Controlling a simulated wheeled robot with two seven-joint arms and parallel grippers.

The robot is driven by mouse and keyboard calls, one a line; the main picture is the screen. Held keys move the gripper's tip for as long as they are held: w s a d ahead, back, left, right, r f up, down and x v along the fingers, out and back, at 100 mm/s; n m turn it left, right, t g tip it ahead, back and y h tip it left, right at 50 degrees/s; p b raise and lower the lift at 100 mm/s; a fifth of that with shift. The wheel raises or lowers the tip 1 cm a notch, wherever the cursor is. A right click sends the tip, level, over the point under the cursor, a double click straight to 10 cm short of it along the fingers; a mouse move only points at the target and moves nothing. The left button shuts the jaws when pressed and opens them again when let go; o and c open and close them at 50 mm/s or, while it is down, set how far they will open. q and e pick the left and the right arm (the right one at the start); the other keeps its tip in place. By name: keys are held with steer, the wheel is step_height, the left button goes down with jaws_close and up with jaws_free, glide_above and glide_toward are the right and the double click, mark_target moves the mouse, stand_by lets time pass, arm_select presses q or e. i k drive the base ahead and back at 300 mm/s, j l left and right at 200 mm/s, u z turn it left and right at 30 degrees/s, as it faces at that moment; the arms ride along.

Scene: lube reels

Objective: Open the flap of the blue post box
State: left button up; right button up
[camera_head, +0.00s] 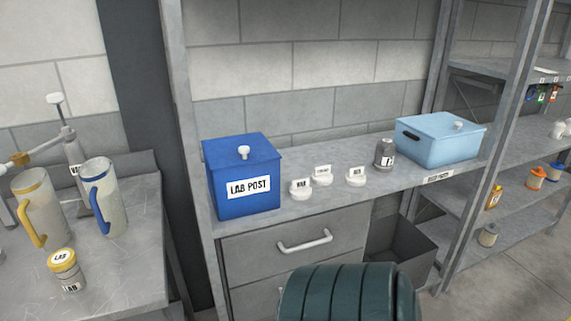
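The blue post box (232,188) stands at the left end of the grey shelf. It carries a white label reading "LAB POST" on its front. Its top flap (240,149) lies flat and closed, with a small white knob (243,152) on it. Neither of my grippers shows in the head view.
Several small white labelled pieces (301,189) and a dark grey canister (384,153) stand right of the box, then a light blue lidded box (440,142). A drawer handle (305,241) juts out below. A ribbed dark green object (348,293) stands in front. Pitchers (103,198) stand on the left bench.

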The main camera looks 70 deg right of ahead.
mark_target(248, 149)
steer(key=z, duration=2.6)
